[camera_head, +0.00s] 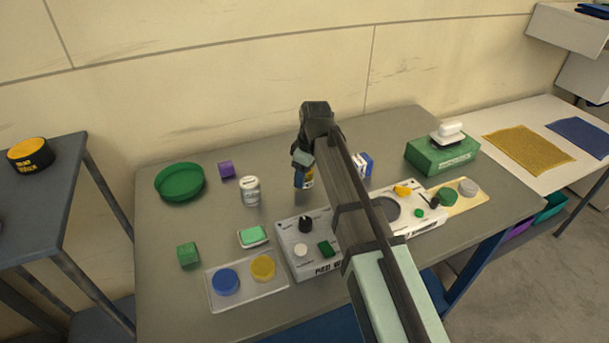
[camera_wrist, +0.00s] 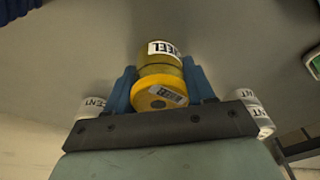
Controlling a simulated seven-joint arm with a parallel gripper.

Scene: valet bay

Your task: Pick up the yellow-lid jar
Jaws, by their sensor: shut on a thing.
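The yellow-lid jar (camera_wrist: 161,92) sits between the two blue fingers of my gripper (camera_wrist: 159,84) in the wrist view. Its lid faces the camera and a white label shows on its side. My gripper is shut on it. The rest of the jar is hidden there. I cannot tell whether its base touches the table.
A white jar (camera_head: 250,190) stands to the left, with a purple block (camera_head: 226,169) and a green round tray (camera_head: 180,182) beyond. A grey control panel (camera_head: 304,262) lies in front. A green box (camera_head: 442,155) stands farther right.

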